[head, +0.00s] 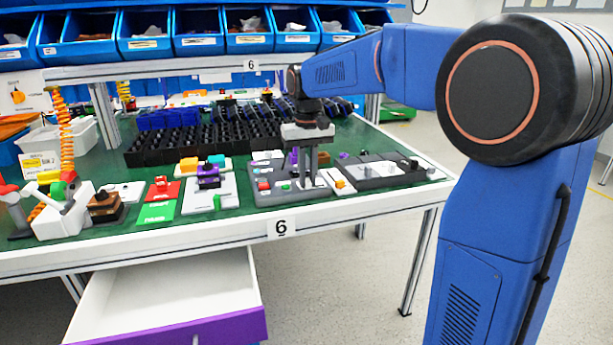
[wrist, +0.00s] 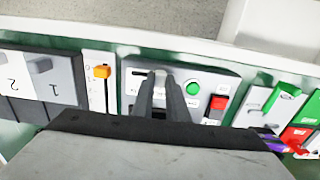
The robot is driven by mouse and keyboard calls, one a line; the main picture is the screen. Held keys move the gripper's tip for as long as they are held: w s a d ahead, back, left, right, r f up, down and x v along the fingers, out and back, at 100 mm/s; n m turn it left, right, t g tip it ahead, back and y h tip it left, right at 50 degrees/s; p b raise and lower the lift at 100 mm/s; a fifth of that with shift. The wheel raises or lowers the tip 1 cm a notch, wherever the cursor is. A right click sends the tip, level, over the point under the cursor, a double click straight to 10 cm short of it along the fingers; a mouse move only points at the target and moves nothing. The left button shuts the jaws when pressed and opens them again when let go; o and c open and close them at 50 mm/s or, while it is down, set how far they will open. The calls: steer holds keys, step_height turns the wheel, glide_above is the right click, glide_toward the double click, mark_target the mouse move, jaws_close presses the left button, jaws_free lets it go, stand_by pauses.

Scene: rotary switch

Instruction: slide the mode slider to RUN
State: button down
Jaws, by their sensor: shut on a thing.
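The grey control panel (head: 263,199) lies near the front edge of the table and also shows in the wrist view (wrist: 228,79). A short dark slot (wrist: 139,72) with small marks runs along its upper left part. My gripper (head: 307,181) points straight down over the panel. In the wrist view my gripper (wrist: 161,80) has its fingers close together at the right end of the slot, shut on a small light-grey piece that looks like the mode slider's knob. The fingers hide most of the knob. The RUN label cannot be read.
On the same panel, a green button (wrist: 193,87) and a red switch (wrist: 218,103) sit right of the fingers. A white strip with an orange slider (wrist: 102,71) stands left of the panel in the wrist view. An open drawer (head: 170,295) juts out below the table.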

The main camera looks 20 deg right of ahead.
mark_target(321, 186)
steer(key=shift+d, duration=2.05)
steer(key=c, duration=1.7)
jaws_free()
steer(key=shift+d, duration=0.1)
step_height(321, 186, up, 18)
steer(key=shift+f, duration=0.25)
